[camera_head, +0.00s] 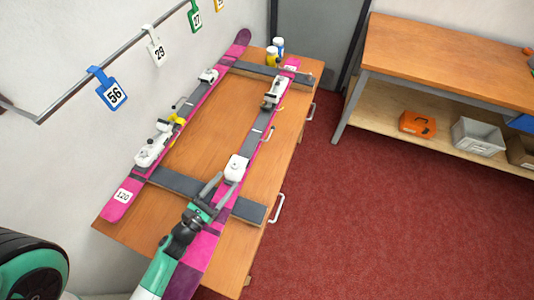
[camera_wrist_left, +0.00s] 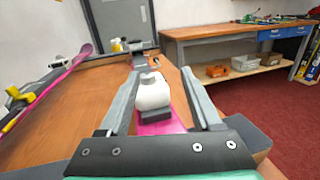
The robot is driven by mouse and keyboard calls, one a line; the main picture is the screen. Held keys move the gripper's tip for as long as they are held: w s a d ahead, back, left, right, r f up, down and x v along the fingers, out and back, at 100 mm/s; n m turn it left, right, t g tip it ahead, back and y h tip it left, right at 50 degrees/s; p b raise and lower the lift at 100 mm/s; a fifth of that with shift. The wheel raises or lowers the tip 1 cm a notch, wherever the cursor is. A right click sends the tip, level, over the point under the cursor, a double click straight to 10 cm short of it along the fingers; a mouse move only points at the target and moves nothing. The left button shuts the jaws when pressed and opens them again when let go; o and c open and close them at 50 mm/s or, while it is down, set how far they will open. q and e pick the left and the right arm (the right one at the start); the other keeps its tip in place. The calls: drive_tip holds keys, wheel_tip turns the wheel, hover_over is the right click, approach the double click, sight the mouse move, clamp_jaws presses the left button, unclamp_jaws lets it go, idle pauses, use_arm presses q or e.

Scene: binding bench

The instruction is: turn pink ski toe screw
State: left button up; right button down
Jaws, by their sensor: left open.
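Two pink skis lie side by side on dark cross bars on the wooden bench: a left pink ski (camera_head: 122,203) with a "120" label and a right pink ski (camera_head: 210,246). A white binding piece (camera_head: 236,168) sits on the right ski. My left gripper (camera_head: 223,183) is open over that ski, just at the near side of this piece. In the left wrist view, the white piece (camera_wrist_left: 153,92) shows between the spread fingers of my left gripper (camera_wrist_left: 160,85), with pink ski below it. I cannot make out a screw on it. My right gripper is not in view.
White bindings (camera_head: 152,150) and a yellow item (camera_head: 177,120) are on the left ski. Another binding (camera_head: 272,93) is farther along the right ski. Bottles (camera_head: 272,57) stand at the bench's far end. A rail with number tags (camera_head: 112,92) runs along the left wall.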

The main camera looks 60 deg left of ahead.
sight(232, 168)
use_arm(q)
drive_tip(key=s+f, duration=0.1)
drive_tip(key=s+f+n+y, duration=0.1)
drive_tip(key=s, duration=0.1)
drive_tip(key=shift+f+g, duration=0.25)
drive_tip(key=shift+g, duration=0.15)
drive_tip(key=shift+s+a, duration=0.1)
drive_tip(key=shift+s, duration=0.3)
drive_tip(key=shift+w+a+r, duration=0.2)
drive_tip(key=shift+w+a, duration=0.05)
drive_tip(key=shift+w, duration=0.15)
drive_tip(key=x, duration=1.1)
drive_tip(key=shift+a, duration=0.15)
drive_tip(key=shift+c, duration=0.2)
clamp_jaws()
